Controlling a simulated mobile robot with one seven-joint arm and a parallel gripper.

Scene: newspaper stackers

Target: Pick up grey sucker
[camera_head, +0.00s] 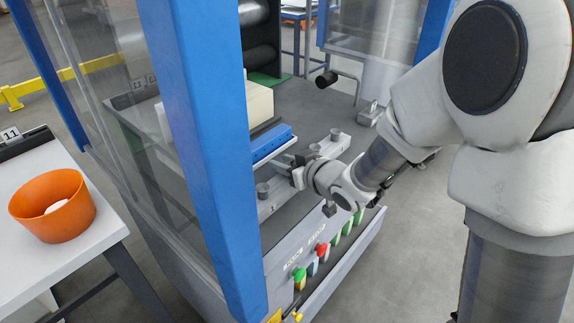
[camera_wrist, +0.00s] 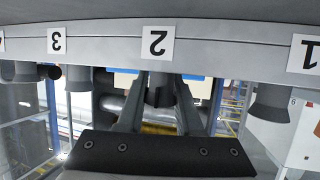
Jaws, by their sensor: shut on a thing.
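My gripper (camera_wrist: 158,98) is shut on a dark grey sucker (camera_wrist: 160,88) under the label "2" in the wrist view. A finger lies on each side of it, and the sucker still sits at the grey rail (camera_wrist: 222,50). Another grey sucker (camera_wrist: 77,80) is under label "3", and one more (camera_wrist: 270,102) is near label "1". In the head view my gripper (camera_head: 291,169) reaches in over the rail from the right. There a grey sucker (camera_head: 263,190) shows on the near side and another (camera_head: 335,134) on the far side. The held sucker is mostly hidden there.
A blue post (camera_head: 205,150) and clear panel stand left of the rail. Coloured buttons (camera_head: 321,250) line the machine's front below my arm. A blue block (camera_head: 271,141) lies behind the rail. An orange bowl (camera_head: 52,222) stands on a white table at left.

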